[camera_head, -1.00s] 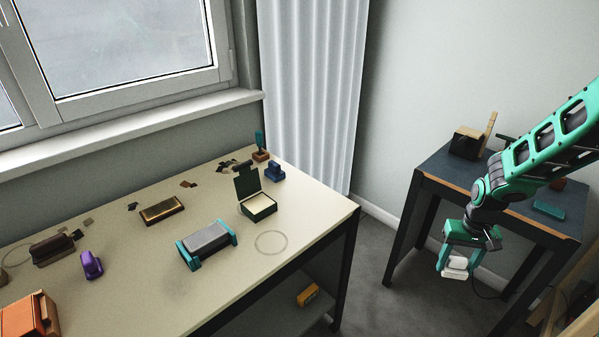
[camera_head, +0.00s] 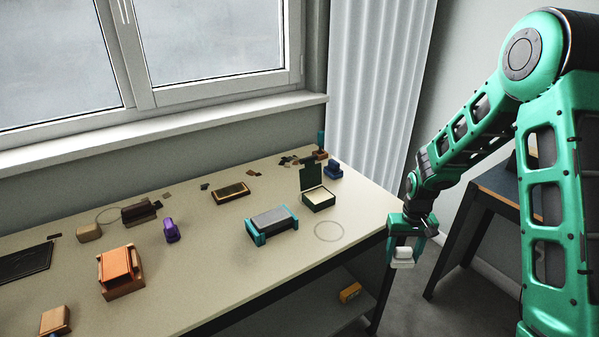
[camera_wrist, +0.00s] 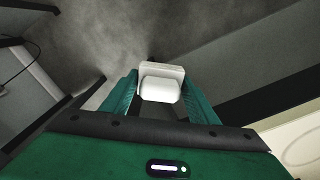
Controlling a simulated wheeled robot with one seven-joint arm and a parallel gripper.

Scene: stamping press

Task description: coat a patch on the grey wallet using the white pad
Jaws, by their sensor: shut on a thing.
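My gripper (camera_head: 405,250) is shut on the white pad (camera_head: 403,256) and holds it in the air just past the right end of the table. In the wrist view the white pad (camera_wrist: 160,88) sits between the two green fingers. The grey wallet (camera_head: 273,221) lies on the table in a holder with teal ends, well to the left of my gripper. An open dark green box (camera_head: 318,199) with a pale inside and raised lid stands behind and right of the wallet. The wallet is not recognisable in the wrist view.
A thin ring mark (camera_head: 328,232) lies on the bare table top (camera_head: 215,275) right of the wallet. A blue stamp (camera_head: 333,169), purple object (camera_head: 171,230), brass block (camera_head: 231,193) and orange block (camera_head: 120,271) stand around. A yellow box (camera_head: 350,292) is on the shelf below.

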